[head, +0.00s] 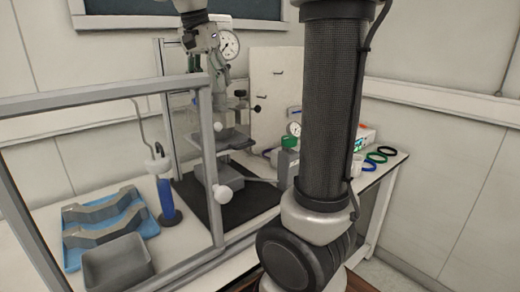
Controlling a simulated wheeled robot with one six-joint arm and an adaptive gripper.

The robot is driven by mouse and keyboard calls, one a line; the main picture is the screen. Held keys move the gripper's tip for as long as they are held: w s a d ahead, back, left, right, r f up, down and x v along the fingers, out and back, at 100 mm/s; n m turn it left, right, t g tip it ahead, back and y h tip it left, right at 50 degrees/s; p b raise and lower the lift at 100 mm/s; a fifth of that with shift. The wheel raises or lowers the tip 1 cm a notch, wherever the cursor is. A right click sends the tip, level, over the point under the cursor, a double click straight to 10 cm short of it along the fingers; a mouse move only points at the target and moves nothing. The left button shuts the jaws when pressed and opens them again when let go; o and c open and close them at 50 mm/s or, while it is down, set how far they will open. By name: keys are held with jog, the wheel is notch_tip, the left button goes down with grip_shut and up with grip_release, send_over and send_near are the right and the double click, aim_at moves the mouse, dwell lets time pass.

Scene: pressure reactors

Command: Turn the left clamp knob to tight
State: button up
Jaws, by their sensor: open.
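My gripper (213,62) hangs from the top of the picture, pointing down over the reactor stand behind the clear shield frame. Its fingers are small in this view, look apart, and hold nothing that I can see. Below and right of it, two small dark knobs show at the reactor: one on the left (240,93) and one on the right (257,108). The left one looks like the left clamp knob, but I cannot be sure. It appears apart from my fingers. The reactor body is partly hidden by my gripper, and how tight the knob is cannot be seen.
A grey shield frame (207,150) with white ball handles (222,194) stands in front of the reactor. A blue tray (70,214) with grey cradles, a grey bin (117,262) and a blue cylinder (166,200) are left. A green-capped bottle (288,160) and coloured rings (376,158) are right.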

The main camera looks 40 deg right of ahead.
jog(key=s+f+n+t+y, duration=0.1)
jog(key=s+f+n, duration=0.5)
jog(key=s, duration=0.4)
jog(key=s+f+n+t+y, duration=0.1)
jog(key=s+f+n+t, duration=0.1)
jog(key=s+f+n, duration=0.4)
jog(key=shift+s+f+y, duration=0.4)
jog(key=shift+s+f, duration=0.1)
jog(key=shift+s, duration=1.55)
jog(key=shift+d, duration=0.1)
